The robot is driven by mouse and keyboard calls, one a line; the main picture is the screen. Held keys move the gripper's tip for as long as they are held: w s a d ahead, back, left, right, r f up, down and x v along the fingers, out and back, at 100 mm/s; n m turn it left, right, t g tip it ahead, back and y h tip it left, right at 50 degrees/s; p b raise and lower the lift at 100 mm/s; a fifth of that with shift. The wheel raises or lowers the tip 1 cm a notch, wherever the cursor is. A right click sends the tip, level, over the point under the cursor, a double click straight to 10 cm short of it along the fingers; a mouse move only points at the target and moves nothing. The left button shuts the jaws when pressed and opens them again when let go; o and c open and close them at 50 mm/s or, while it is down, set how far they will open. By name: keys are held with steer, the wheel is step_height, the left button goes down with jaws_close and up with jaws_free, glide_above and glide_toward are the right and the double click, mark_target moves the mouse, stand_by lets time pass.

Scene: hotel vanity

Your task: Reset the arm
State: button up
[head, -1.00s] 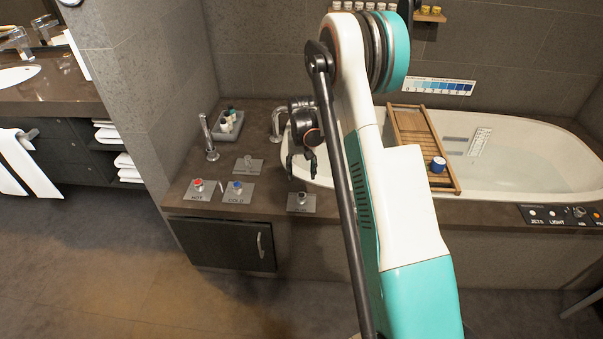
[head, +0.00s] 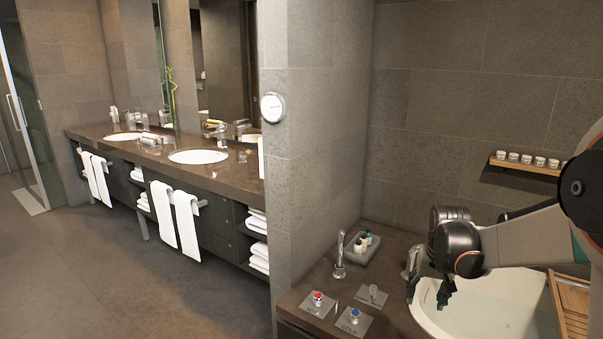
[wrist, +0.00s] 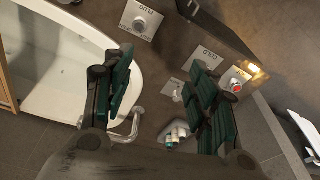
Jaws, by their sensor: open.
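My gripper (head: 443,294) is at the right in the head view, hanging over the near left end of the bathtub (head: 490,300). In the wrist view my gripper (wrist: 160,95) shows two dark green fingers spread wide apart, with nothing between them. The arm is folded back at the right edge of the head view. Part of the tub is hidden behind the arm.
A red hot knob (head: 317,298) and a blue cold knob (head: 354,317) sit on the tub deck. Behind them are a tall tap (head: 339,255) and a grey tray (head: 362,250) of small bottles. A vanity (head: 230,186) stands left, with open floor (head: 130,270) before it.

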steer(key=s+a+r+n+t, duration=0.1)
steer(key=s+a+r+t, duration=0.1)
steer(key=s+a+r, duration=0.55)
steer(key=s+a+r+n+t, duration=0.2)
steer(key=s+r, duration=0.3)
steer(key=s, duration=0.6)
steer(key=s+a+f+t, duration=0.1)
steer(key=s+a, duration=0.2)
steer(key=s, duration=0.4)
steer(key=shift+s+n, duration=0.35)
steer(key=shift+n, duration=0.05)
